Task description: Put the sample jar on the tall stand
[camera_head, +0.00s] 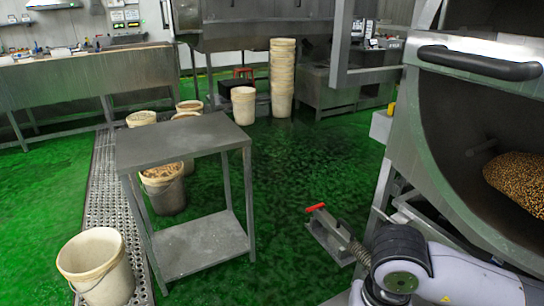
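No sample jar can be made out in this view. A grey metal stand (181,139) with a bare flat top and a bare lower shelf (200,245) stands left of centre; it may be the tall stand. Part of my arm, white with a black joint, shows at the lower right. Neither of my grippers is visible.
A white bucket (97,268) stands at the stand's front left; several more stand behind it. A drum (470,150) holding brown grains fills the right side. A red-tipped metal part (328,232) juts out before it. Green floor (310,180) is clear between.

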